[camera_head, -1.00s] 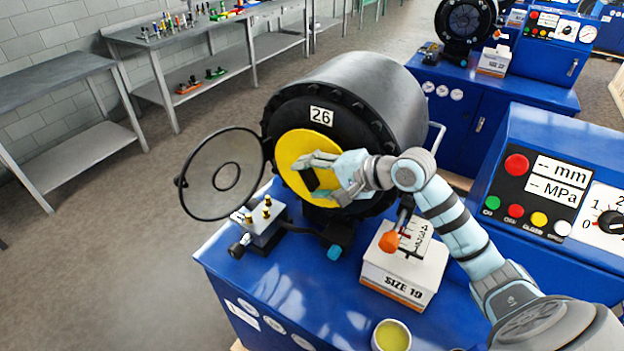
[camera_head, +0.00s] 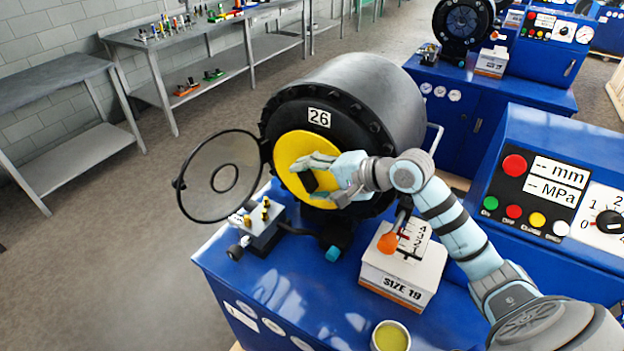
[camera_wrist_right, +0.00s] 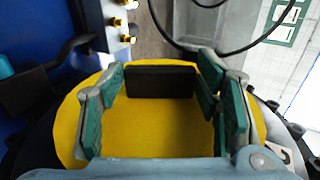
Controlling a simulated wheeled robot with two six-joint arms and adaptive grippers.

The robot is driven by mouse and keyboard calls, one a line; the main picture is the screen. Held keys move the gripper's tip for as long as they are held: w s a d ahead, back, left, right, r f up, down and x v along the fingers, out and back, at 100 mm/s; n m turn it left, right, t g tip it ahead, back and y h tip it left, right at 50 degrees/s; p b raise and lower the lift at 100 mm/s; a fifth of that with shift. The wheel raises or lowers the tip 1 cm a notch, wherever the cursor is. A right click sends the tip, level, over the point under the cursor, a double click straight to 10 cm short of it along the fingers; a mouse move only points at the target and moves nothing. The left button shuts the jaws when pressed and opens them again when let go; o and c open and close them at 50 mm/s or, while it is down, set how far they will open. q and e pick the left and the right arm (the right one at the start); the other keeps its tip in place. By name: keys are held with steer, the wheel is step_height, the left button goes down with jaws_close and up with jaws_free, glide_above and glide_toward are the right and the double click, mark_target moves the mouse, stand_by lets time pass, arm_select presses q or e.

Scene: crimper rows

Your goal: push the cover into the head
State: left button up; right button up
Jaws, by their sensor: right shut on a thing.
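The yellow round cover (camera_head: 290,152) sits at the front of the black crimper head (camera_head: 345,105), under the label 26. In the right wrist view the cover (camera_wrist_right: 165,135) fills the middle, with a dark block-shaped handle (camera_wrist_right: 162,82) on it. My right gripper (camera_head: 318,175) is at the cover's face, its fingers on either side of the handle and shut on it. In the right wrist view the gripper (camera_wrist_right: 162,88) shows its green finger pads beside the handle. How deep the cover sits in the head is hard to tell. My left gripper is not in view.
A round hinged mesh door (camera_head: 222,175) stands open left of the head. A small block with brass fittings (camera_head: 258,222), a SIZE 19 box (camera_head: 402,275) and a yellow-filled cup (camera_head: 391,337) are on the blue machine. A control panel (camera_head: 545,185) stands at right.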

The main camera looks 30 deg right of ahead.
steer(key=shift+w+d, duration=0.45)
steer(key=shift+d, duration=0.3)
steer(key=o, duration=1.4)
steer(key=shift+s, duration=0.1)
steer(key=v, duration=0.7)
steer(key=shift+s+d+r, duration=0.15)
